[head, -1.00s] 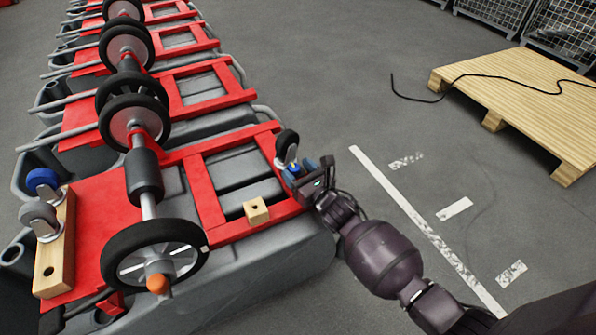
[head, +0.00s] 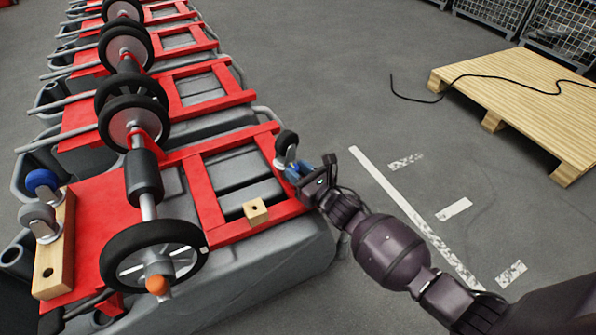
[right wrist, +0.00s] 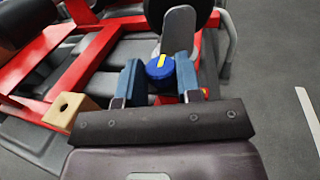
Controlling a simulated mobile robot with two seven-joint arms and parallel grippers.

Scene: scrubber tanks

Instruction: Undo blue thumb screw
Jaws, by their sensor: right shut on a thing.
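The blue thumb screw (right wrist: 160,67), a round knob with a yellow stripe on top, sits at the foot of a caster (head: 286,146) on the near red frame. In the right wrist view it lies between the two blue fingers of my right gripper (right wrist: 161,78), which is shut on it. In the head view my right gripper (head: 297,171) reaches in from the right at the frame's corner, and its fingers largely hide the screw. My left gripper is not in view.
A small wooden block with a hole (head: 256,211) sits on the red frame (head: 215,232). At left a wooden bar (head: 58,250) carries more casters. A large wheel (head: 155,262) stands in front. A wooden pallet (head: 520,90) with a black cable lies on the floor at right.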

